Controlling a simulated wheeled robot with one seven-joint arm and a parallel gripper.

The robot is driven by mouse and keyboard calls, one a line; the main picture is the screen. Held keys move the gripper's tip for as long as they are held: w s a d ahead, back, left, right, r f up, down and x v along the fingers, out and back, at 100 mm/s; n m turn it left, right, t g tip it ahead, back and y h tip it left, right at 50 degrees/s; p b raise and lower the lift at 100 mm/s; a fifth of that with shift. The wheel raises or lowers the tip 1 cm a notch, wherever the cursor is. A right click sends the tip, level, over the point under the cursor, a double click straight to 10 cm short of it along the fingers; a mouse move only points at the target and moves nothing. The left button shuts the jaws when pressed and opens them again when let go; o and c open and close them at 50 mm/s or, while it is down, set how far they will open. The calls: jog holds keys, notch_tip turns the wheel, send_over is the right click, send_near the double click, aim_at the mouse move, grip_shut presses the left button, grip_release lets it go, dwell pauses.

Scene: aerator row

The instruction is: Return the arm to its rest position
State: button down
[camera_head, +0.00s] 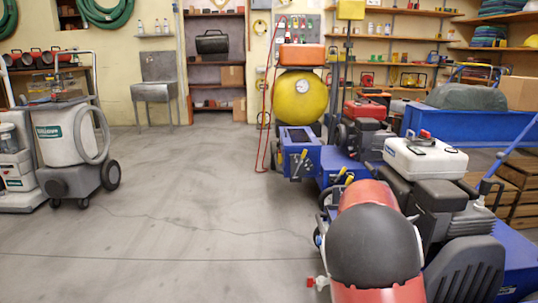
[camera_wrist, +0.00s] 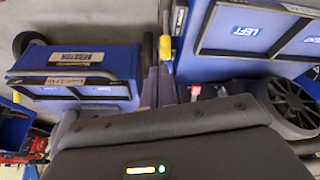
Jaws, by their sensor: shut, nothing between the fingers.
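In the wrist view my gripper (camera_wrist: 158,72) shows as two dark fingers close together, shut and empty. They extend up from the dark gripper body with a small green light. Behind them is a blue machine with a panel marked LEFT (camera_wrist: 245,30). I cannot tell from this view whether the fingers touch anything. In the head view my red and black arm fills the lower right foreground; the fingers cannot be made out there.
A row of blue aerators (camera_head: 300,152) runs along the right, one with a white tank (camera_head: 425,157). A blue labelled box (camera_wrist: 75,62) is left of the fingers. White wheeled machines (camera_head: 68,135) stand at the left. The grey floor (camera_head: 200,215) between is clear.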

jog(key=s+a+r+n+t+y, duration=0.1)
jog(key=s+a+r+n+t, duration=0.3)
jog(key=s, duration=0.6)
jog(key=s+a+r+n+g+y, duration=0.1)
jog(key=s+a+r+n+y, duration=0.1)
jog(key=s+a+n, duration=0.55)
jog(key=s+a+r+n+t+y, duration=0.1)
jog(key=s+a+r+n+t, duration=0.2)
jog(key=s, duration=0.9)
notch_tip(320, 180, up, 13)
jog(key=a+g+p, duration=0.1)
jog(key=p, duration=1.2)
jog(key=shift+w+f, duration=0.15)
jog(key=shift+w, duration=0.2)
